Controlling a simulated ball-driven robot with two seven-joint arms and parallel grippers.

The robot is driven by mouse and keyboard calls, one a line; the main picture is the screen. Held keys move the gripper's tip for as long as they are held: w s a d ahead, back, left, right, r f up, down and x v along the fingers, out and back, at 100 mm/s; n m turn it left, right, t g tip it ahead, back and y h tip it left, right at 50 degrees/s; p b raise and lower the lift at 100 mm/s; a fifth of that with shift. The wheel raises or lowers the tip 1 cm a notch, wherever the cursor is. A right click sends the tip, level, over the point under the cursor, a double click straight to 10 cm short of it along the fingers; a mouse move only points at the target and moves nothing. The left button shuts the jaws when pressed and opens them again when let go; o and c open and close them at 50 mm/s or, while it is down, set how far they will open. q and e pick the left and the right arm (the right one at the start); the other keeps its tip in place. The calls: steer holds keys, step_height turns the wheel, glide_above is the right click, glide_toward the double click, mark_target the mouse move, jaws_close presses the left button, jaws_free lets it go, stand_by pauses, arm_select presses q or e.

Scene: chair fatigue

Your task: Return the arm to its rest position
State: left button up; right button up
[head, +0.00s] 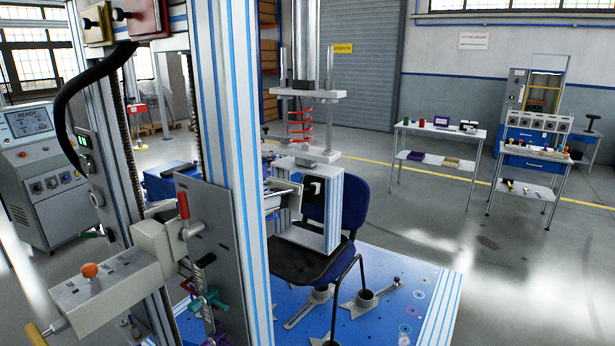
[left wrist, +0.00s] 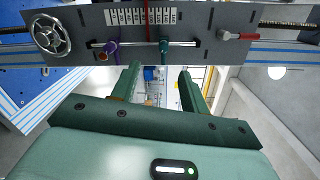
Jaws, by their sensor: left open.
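My left gripper (left wrist: 160,70) shows in the left wrist view as two green fingers, spread apart with nothing between them. Its fingertips point toward a grey plate (left wrist: 205,22) with a scale, a rod, a purple clamp (left wrist: 110,48), a teal clamp (left wrist: 164,47) and a red-handled lever (left wrist: 230,36). I cannot tell how wide the gap to the plate is. In the head view this plate (head: 212,240) is on the near frame at left, with its red lever (head: 183,206) and teal clamp (head: 207,299). Neither gripper shows in the head view.
The aluminium test frame (head: 238,120) stands close in front. Behind it a blue chair (head: 352,210) sits on a blue base plate (head: 385,310). A control cabinet (head: 50,175) is at left. Two side tables (head: 440,131) (head: 530,150) stand right, with open floor before them.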

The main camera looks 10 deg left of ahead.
arm_select(q)
steer(key=s+a+f+n+g+y, duration=0.1)
steer(key=s+a+f+n+y, duration=0.1)
steer(key=a+f+n, duration=0.3)
steer(key=s+f+n+g+y, duration=0.1)
steer(key=s+f+n+y, duration=0.15)
steer(key=f, duration=0.45)
steer(key=s+a+f+n+g+y, duration=0.1)
steer(key=a+f+n+y, duration=0.2)
steer(key=f, duration=0.3)
steer(key=s+f+n+g+y, duration=0.1)
steer(key=s+f+n+g, duration=0.35)
steer(key=s+f, duration=0.6)
steer(key=s+d+f+n+g, duration=0.55)
steer(key=s+d+f, duration=0.35)
steer(key=s+f, duration=0.55)
steer(key=s+d+f+g+h, duration=0.1)
steer(key=s+d+f, duration=0.1)
steer(key=d, duration=0.5)
steer(key=s+d+f+g+h, duration=0.1)
steer(key=s+d+f+g, duration=0.1)
steer(key=s+d, duration=0.3)
steer(key=d+f, duration=0.1)
steer(key=d, duration=0.2)
steer(key=shift+s+d+h, duration=0.25)
steer(key=shift+h, duration=0.1)
